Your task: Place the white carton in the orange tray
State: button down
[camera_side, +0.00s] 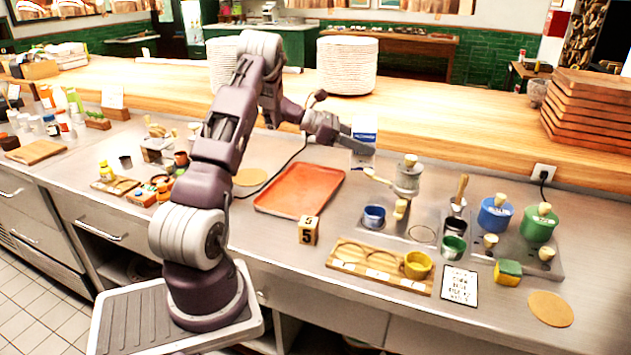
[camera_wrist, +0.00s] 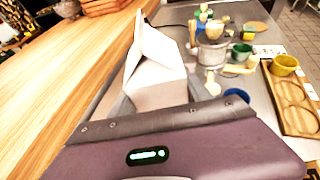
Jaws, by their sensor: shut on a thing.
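The white carton (camera_side: 364,134) has a blue panel and a gabled top. It is held up at the back of the counter, right of the tray's far right corner in the side view. My gripper (camera_side: 352,140) is shut on the carton. In the wrist view the carton (camera_wrist: 155,75) stands between my two fingers, its folded top pointing away. The orange tray (camera_side: 300,188) lies flat and empty on the steel counter, in front and to the left of the carton. The tray does not show in the wrist view.
A grey pot (camera_side: 408,178) with a pale handle stands just right of the carton, with a blue cup (camera_side: 374,216) in front. A numbered block (camera_side: 308,230) stands by the tray's front edge. A wooden ledge (camera_side: 440,120) runs behind.

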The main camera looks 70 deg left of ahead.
jog(key=s+d+f+m+g+h, duration=0.2)
jog(key=s+d+m+g+h, duration=0.7)
jog(key=s+d, duration=0.85)
jog(key=s+m+g+y, duration=0.4)
jog(key=s+m+g, duration=0.7)
jog(key=s, duration=0.1)
jog(key=s+a+f+m+g+y, duration=0.2)
jog(key=s+a+m+g+y, duration=0.1)
jog(key=a+m+g+y, duration=0.35)
notch_tip(320, 180, up, 6)
jog(key=m+t+y, duration=0.9)
jog(key=m+y, duration=0.8)
jog(key=m, duration=0.1)
send_over(302, 190)
notch_tip(302, 190, down, 10)
jog(key=shift+r, duration=0.15)
